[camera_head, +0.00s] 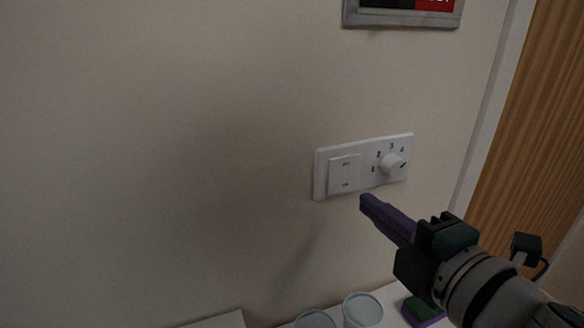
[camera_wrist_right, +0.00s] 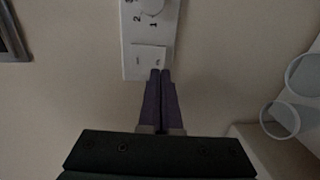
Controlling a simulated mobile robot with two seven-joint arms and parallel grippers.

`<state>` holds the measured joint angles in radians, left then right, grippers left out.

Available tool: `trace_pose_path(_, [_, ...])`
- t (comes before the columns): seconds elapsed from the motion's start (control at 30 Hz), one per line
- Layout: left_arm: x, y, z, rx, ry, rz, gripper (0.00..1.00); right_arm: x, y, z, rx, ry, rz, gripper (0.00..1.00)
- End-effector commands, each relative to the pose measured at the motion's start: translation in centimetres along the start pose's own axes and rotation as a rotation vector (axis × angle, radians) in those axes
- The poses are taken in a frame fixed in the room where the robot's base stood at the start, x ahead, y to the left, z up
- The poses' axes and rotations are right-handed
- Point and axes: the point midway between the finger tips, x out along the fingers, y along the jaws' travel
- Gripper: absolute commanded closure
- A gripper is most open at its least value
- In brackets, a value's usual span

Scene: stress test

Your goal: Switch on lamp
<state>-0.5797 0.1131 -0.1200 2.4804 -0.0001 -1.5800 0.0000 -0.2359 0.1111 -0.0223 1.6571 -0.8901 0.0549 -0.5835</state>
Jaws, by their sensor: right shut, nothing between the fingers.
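A white wall plate (camera_head: 363,166) is fixed to the beige wall. It has a square rocker switch (camera_head: 345,174) on its left and a round dial knob (camera_head: 391,164) with numbers on its right. My right gripper (camera_head: 366,203) is shut and empty, its purple fingers pointing at the wall just below the plate. In the right wrist view the fingertips (camera_wrist_right: 160,73) lie at the edge of the rocker switch (camera_wrist_right: 149,58) in the picture; I cannot tell if they touch it. No lamp is in view. My left gripper is not in view.
A framed sign (camera_head: 405,12) hangs above the plate. Two cups (camera_head: 362,309) stand on a white surface below, near a green and purple item (camera_head: 424,312). A wooden door (camera_head: 530,130) is at the right. The wall left of the plate is clear.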

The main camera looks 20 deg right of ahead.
Motion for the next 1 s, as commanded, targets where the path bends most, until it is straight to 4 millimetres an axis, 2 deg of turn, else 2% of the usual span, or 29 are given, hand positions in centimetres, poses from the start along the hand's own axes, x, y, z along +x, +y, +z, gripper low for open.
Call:
trace_pose_path(0.1, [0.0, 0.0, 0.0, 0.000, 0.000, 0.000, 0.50, 2.1, 0.1, 0.0, 0.001, 0.000, 0.002, 1.00])
trace_pose_path(0.3, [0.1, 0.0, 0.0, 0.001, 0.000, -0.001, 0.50, 3.9, 0.0, 0.0, 0.000, 0.000, 0.001, 1.00])
trace_pose_path(0.73, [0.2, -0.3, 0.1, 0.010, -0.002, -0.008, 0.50, 4.2, -0.1, 0.0, 0.001, 0.000, 0.002, 1.00])
trace_pose_path(0.9, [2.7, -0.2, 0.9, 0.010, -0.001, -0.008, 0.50, 4.8, -1.0, 0.0, 0.002, 0.000, 0.044, 1.00])
trace_pose_path(0.93, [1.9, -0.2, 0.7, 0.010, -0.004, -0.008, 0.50, 4.6, -0.2, 0.0, 0.002, 0.000, 0.040, 1.00])
trace_pose_path(1.0, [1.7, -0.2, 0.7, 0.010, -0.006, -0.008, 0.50, 4.6, -0.1, 0.0, 0.001, 0.000, 0.038, 1.00])
